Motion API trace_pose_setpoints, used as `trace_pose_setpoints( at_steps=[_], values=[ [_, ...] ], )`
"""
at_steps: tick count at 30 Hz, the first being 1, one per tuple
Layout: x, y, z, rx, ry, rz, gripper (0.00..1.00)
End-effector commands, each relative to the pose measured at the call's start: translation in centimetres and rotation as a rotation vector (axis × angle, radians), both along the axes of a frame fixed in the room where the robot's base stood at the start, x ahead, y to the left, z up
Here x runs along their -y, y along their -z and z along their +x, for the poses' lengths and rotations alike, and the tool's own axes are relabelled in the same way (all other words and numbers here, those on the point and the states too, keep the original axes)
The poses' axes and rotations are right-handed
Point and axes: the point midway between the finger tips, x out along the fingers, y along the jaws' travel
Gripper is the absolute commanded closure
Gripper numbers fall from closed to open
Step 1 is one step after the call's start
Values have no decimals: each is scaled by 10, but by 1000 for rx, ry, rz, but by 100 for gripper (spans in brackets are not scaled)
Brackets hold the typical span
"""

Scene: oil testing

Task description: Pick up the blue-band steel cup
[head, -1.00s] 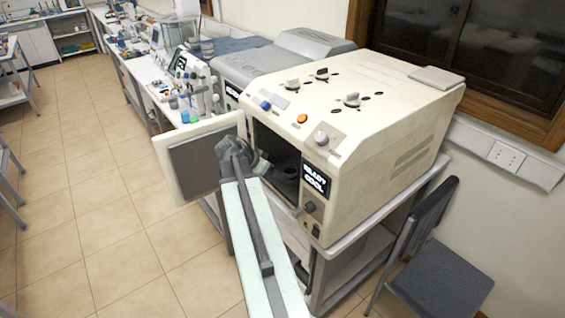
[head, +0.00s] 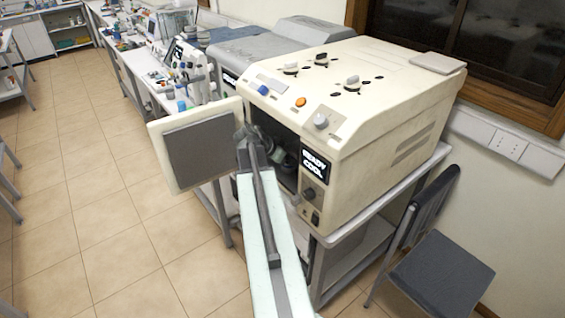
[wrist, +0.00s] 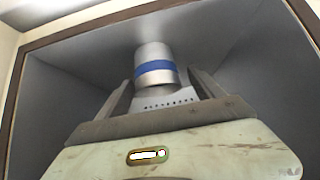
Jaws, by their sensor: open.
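The blue-band steel cup (wrist: 155,66) shows in the wrist view as a silver cylinder with a blue band, inside a grey-walled chamber. My gripper (wrist: 164,88) is open, with one finger low to the left of the cup and the other low to the right. The cup's band and upper part lie beyond the fingertips or level with them; I cannot tell whether they touch. In the head view my arm reaches to the open front of the cream machine (head: 400,110). The cup cannot be made out clearly there.
The machine's door (head: 198,148) stands open to the left of my arm. A dark chair (head: 435,270) stands at the right, and the tiled floor (head: 90,220) at the left is clear.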

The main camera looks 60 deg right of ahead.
Motion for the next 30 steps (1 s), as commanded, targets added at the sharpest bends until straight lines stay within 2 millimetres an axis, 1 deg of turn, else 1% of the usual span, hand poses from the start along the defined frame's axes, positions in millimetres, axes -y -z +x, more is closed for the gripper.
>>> trace_pose_setpoints(
  at_steps=[1, 3, 6, 13, 14, 15, 17, 18, 21, 26, 30],
  values=[
    [7, 12, -2, 1, 2, 0, 23],
    [12, 17, -4, 0, 1, 0, 23],
    [16, 18, -5, 0, 0, 0, 23],
    [16, 16, -6, 0, 0, 0, 23],
    [16, 16, -6, -1, 1, 0, 31],
    [16, 16, -6, -1, 1, 0, 42],
    [16, 16, -6, -1, 1, 0, 59],
    [16, 16, -6, -1, 1, 0, 70],
    [16, 16, -6, -1, 1, 0, 95],
    [14, 16, -6, -1, 1, 0, 95],
    [7, 16, -5, 1, 1, 1, 95]
  ],
)
